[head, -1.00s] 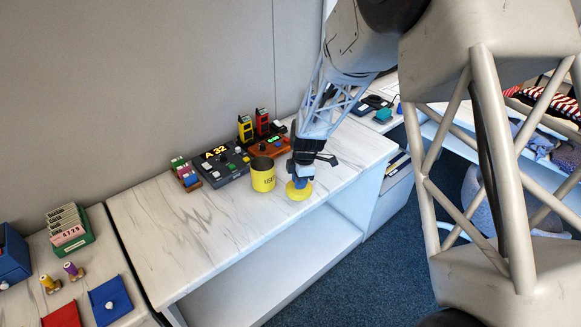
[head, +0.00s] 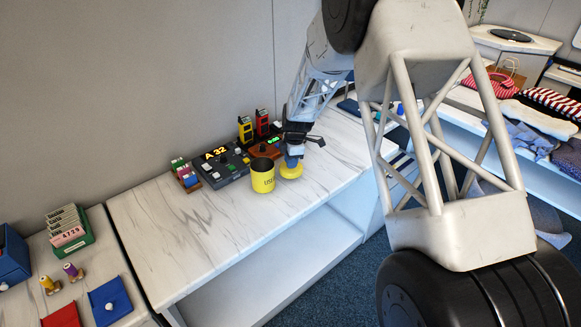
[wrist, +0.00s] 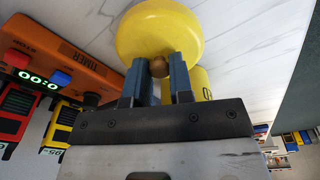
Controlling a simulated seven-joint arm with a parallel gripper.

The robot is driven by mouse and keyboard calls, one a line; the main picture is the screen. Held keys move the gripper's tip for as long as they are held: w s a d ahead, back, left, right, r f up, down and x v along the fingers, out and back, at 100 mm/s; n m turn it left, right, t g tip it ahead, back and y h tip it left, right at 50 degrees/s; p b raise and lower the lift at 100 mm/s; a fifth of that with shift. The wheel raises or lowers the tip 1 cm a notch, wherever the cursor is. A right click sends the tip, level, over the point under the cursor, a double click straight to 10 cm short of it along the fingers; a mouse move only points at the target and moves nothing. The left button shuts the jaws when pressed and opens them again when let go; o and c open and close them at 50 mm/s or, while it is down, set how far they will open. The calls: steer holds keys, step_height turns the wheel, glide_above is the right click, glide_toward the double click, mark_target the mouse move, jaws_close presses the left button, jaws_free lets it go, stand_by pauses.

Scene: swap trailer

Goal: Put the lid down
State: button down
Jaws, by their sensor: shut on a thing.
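A round yellow lid (wrist: 160,28) with a small brown knob (wrist: 158,68) shows in the wrist view. My gripper (wrist: 158,75) is shut on the lid by its knob. In the head view my gripper (head: 292,157) points down over the marbled counter with the lid (head: 291,171) beneath it. The lid is just right of the open yellow can (head: 263,179). Whether the lid touches the counter is hard to tell. In the wrist view part of the can (wrist: 200,84) is hidden behind my fingers.
A grey device with a lit display (head: 222,162) and an orange timer (head: 265,149) stand behind the can. Yellow and red radio-like units (head: 245,130) stand in back. The white counter (head: 225,215) is clear in front and to the left.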

steer(key=shift+w+a, duration=0.15)
steer(key=shift+w, duration=0.25)
steer(key=shift+f, duration=1.75)
steer(key=shift+f, duration=0.1)
steer(key=c, duration=1)
jaws_free()
steer(key=r, duration=0.7)
steer(key=d+r, duration=0.1)
steer(key=r, duration=0.3)
steer(key=shift+d, duration=0.1)
steer(key=shift+d+r, duration=0.1)
steer(key=shift+r, duration=0.45)
